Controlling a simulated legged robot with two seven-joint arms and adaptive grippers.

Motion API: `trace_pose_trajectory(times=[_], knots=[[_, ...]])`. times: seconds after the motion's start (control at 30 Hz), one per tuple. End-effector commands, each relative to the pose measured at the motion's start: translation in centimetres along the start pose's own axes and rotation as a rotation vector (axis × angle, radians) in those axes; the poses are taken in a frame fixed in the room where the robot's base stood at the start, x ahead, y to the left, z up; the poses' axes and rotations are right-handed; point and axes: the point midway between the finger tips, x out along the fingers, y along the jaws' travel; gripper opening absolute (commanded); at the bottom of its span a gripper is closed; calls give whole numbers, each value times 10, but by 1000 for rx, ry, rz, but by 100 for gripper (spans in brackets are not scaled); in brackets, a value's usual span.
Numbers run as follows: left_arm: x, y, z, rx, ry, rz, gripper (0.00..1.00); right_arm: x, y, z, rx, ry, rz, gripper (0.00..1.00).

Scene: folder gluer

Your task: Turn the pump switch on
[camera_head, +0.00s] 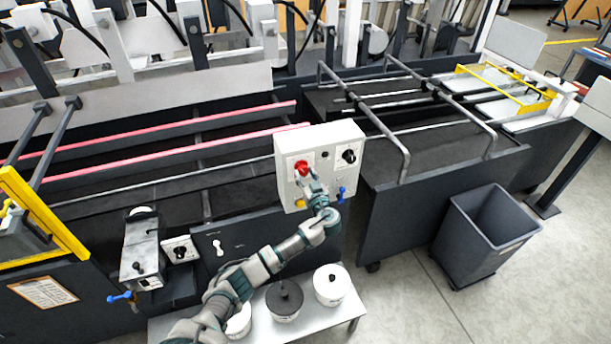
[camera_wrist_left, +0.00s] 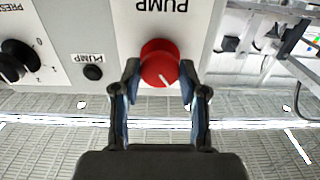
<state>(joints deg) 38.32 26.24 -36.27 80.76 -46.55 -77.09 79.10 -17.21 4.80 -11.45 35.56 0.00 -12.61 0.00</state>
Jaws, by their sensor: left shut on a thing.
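The red pump switch (camera_head: 301,167) is a round knob on the front of the white control box. In the left wrist view, which shows the box upside down, the red knob (camera_wrist_left: 160,62) sits beside the PUMP lettering, and its white mark points down and slightly right. My left gripper (camera_head: 307,178) is at the box front. Its two fingers (camera_wrist_left: 159,80) are on either side of the knob, shut on it. The fingers cover part of the knob in the head view. My right gripper is in neither view.
On the same box are a black pressure knob (camera_wrist_left: 17,60) and a small black button (camera_wrist_left: 93,72). White pots (camera_head: 331,285) stand on a low bench under my arm. A grey bin (camera_head: 490,240) stands at right.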

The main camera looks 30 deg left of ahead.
Motion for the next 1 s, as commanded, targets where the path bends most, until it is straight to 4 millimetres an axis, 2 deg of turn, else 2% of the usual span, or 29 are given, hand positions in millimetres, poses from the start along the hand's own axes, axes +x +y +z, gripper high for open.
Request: trace_pose_trajectory(times=[0.27,0.5,1.0], knots=[[1,0,4,93,1,0,8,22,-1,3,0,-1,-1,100],[1,1,2,283,1,1,8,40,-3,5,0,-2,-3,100],[2,1,-4,762,3,0,8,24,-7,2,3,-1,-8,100]])
